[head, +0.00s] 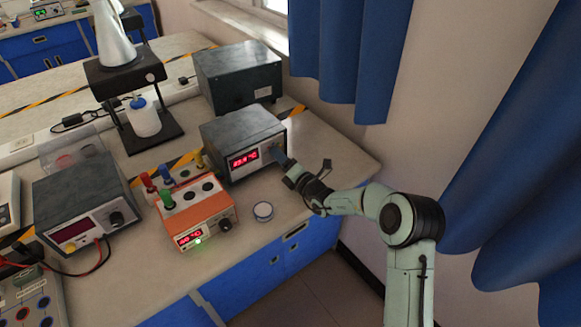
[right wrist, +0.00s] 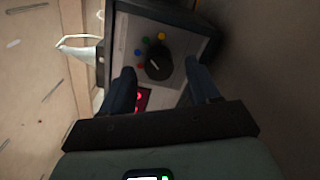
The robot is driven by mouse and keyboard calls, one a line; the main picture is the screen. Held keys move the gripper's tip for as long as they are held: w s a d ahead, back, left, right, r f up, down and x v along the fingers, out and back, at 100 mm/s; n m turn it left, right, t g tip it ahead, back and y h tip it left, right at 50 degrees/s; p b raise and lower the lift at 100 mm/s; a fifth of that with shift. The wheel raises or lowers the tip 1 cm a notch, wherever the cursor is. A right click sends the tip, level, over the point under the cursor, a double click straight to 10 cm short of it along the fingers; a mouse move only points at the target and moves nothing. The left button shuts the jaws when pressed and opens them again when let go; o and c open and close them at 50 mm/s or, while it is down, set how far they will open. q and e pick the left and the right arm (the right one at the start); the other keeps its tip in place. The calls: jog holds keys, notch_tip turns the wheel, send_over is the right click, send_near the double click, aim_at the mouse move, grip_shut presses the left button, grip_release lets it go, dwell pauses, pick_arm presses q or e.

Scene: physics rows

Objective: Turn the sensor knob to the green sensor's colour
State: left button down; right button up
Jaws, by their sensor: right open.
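The meter (head: 243,142) is a grey box with a red display. My right gripper (head: 281,157) is at the right end of the meter's front and covers the knob in the head view. In the right wrist view its blue fingers (right wrist: 163,75) are apart, one on either side of the knob; contact is unclear. A green-topped sensor (head: 167,199) stands in the orange block (head: 205,208).
Red, blue and yellow-topped sensors also stand around the orange block. Bench right of the meter is mostly clear.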

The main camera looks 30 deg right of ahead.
jog(key=s, duration=0.8)
jog(key=s+d, duration=0.1)
jog(key=s, duration=0.4)
